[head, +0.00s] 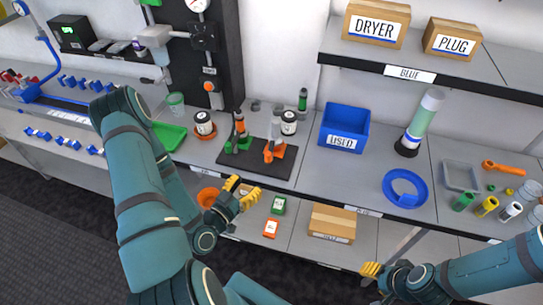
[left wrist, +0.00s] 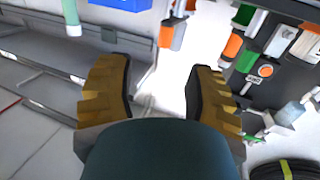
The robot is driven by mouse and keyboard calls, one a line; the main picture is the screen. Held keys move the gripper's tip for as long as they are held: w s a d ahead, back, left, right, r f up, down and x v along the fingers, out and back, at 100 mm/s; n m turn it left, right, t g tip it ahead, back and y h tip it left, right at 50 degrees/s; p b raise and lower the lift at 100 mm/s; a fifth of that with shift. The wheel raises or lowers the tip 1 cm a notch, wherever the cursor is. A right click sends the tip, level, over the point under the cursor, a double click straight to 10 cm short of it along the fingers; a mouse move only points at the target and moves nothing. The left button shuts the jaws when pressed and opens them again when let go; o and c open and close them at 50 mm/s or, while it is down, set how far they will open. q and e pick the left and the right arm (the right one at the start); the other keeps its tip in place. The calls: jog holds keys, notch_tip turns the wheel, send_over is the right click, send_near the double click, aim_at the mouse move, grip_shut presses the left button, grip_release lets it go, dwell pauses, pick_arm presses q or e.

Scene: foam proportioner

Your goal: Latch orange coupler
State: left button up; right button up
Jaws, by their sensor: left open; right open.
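The orange coupler (head: 273,151) stands on a dark base plate (head: 246,166) on the workbench in the head view. A green coupler part (head: 238,142) stands to its left on the same plate. My left gripper (head: 241,191) is open and empty in front of the bench's front edge, nearer to me than the orange coupler and apart from it. In the left wrist view, its two yellow-brown fingers (left wrist: 155,92) are spread with nothing between them. My right gripper (head: 371,271) is open at the lower right, in front of the bench and well away from the coupler.
A blue USED bin (head: 344,126) stands right of the plate. A green tray (head: 168,136) and a cylinder with an orange band (head: 204,125) are to its left. The lower shelf holds a carton (head: 331,222).

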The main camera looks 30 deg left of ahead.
aim_at(266, 158)
pick_arm(q)
jog(key=shift+t+y, duration=0.3)
jog(key=w, duration=0.4)
jog(key=w+p, duration=0.1)
jog(key=w, duration=0.8)
jog(key=shift+a+r+p, duration=0.2)
jog(key=shift+r+p, duration=0.1)
jog(key=shift+r, duration=0.1)
grip_shut()
